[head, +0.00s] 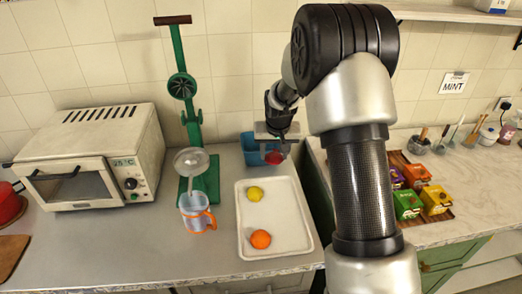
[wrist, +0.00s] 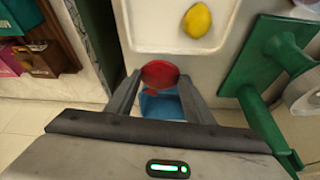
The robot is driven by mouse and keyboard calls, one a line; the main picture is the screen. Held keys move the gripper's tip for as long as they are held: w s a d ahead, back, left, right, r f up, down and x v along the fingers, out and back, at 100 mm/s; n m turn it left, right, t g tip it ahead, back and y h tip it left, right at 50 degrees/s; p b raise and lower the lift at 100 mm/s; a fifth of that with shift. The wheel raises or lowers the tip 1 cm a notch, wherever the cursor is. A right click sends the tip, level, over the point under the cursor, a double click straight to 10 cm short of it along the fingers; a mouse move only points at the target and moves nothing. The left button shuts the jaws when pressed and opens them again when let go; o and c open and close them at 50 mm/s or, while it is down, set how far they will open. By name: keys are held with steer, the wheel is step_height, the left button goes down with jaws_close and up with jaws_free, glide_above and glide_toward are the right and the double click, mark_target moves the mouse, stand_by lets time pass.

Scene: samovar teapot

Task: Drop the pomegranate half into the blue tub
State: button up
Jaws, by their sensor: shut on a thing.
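The red pomegranate half (wrist: 159,73) is held between the two fingertips of my gripper (wrist: 160,80) in the wrist view. In the head view the pomegranate half (head: 274,158) shows below my gripper (head: 275,150), in front of the blue tub. The blue tub (head: 250,146) stands at the back of the counter, against the wall, partly hidden by my gripper. In the wrist view part of the blue tub (wrist: 162,105) shows between the fingers, beneath the pomegranate half. I cannot tell the exact height of the fruit above the tub.
A white tray (head: 246,235) with a lemon (head: 255,194) and an orange (head: 260,239) lies in front of the tub. A green press (head: 205,178) stands to the left, with a clear jug (head: 196,212) before it. A gap separates this counter from the right one.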

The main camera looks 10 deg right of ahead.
steer(key=w+r+m+p, duration=0.1)
steer(key=w+r+m, duration=0.1)
steer(key=w, duration=1.3)
steer(key=shift+h, duration=0.4)
steer(key=f+b, duration=0.1)
steer(key=f, duration=0.1)
steer(key=f+b, duration=0.1)
steer(key=f, duration=0.1)
steer(key=f+b, duration=0.1)
steer(key=f, duration=0.1)
steer(key=shift+a, duration=0.4)
steer(key=o, duration=1.2)
steer(key=shift+r, duration=0.1)
